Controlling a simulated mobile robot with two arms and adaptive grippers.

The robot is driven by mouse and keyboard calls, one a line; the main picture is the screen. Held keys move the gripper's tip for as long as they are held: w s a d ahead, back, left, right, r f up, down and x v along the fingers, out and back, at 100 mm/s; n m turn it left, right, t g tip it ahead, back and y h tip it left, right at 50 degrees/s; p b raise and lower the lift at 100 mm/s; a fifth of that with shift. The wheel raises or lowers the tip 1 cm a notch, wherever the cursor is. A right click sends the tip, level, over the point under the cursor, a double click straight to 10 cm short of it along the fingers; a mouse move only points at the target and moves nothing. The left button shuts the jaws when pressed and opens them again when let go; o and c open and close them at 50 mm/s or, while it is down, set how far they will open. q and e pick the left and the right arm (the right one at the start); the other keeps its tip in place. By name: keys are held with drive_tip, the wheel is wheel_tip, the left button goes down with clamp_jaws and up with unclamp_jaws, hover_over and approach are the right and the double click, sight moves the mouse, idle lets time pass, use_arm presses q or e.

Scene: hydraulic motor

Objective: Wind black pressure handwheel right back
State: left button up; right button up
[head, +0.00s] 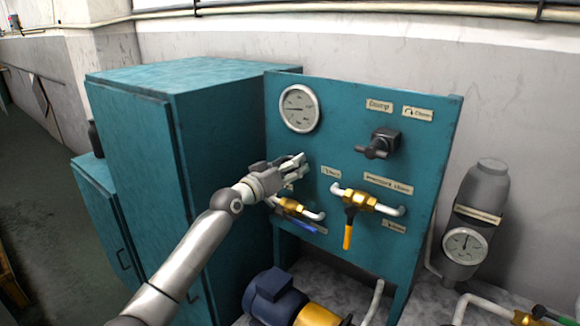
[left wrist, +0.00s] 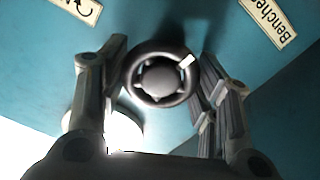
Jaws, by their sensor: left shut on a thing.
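The black handwheel (left wrist: 158,82) is a round rim with a central hub and a small white mark on its upper right, seen in the left wrist view. It sits on the teal panel between the fingers of my left gripper (head: 302,161). The gripper is shut on the wheel, with one finger on either side of its rim. In the head view the gripper is up against the panel below the round gauge and hides the wheel. My right gripper is not in view.
The panel (head: 335,99) carries a gauge (head: 299,108), a black clamp knob (head: 380,144), and brass valves with blue (head: 300,226) and yellow (head: 348,236) levers. A teal cabinet (head: 190,72) stands left. A blue motor (head: 274,297) sits low in front.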

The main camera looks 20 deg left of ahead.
use_arm(q)
drive_tip(key=shift+n, duration=0.9)
drive_tip(key=o, duration=1)
drive_tip(key=shift+s+a, duration=0.1)
drive_tip(key=v, duration=1.1)
drive_tip(key=shift+s+a, duration=0.1)
drive_tip(key=shift+s, duration=0.3)
